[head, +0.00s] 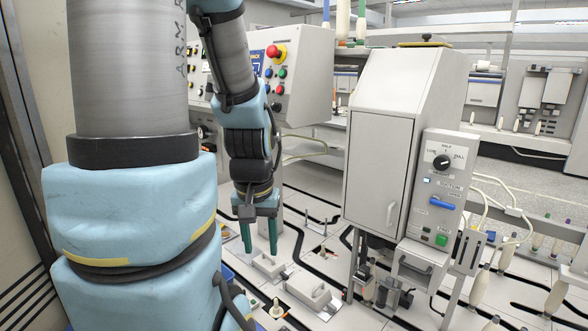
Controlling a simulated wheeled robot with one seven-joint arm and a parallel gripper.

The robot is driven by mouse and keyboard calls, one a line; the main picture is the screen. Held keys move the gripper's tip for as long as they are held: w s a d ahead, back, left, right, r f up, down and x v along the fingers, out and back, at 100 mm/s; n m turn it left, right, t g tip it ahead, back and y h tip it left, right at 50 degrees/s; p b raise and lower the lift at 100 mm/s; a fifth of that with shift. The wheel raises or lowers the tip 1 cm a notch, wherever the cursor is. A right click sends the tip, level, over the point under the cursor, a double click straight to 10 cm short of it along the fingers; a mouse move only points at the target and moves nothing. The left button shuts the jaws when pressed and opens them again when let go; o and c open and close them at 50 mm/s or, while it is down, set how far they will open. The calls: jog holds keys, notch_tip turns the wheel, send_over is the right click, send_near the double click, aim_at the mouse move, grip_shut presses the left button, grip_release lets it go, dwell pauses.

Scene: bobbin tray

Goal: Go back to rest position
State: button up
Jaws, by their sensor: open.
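My gripper (260,238) shows in the head view, at the end of my blue and grey arm. It points down with its two green fingers apart and nothing seen between them. The fingertips are above or beside a small white block-like fixture (268,267) on the pale work surface; whether they touch it I cannot tell. My large upper arm fills the left of the view and hides what lies behind it.
A white cabinet machine (380,150) with a knob and blue lever stands right of my gripper. A control box (300,75) with a red button is behind. A white fixture (314,292) lies in front. Bobbins (480,288) stand at the right.

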notch_tip(320, 180, up, 3)
jog(key=shift+r+p, duration=0.1)
jog(key=shift+p, duration=0.65)
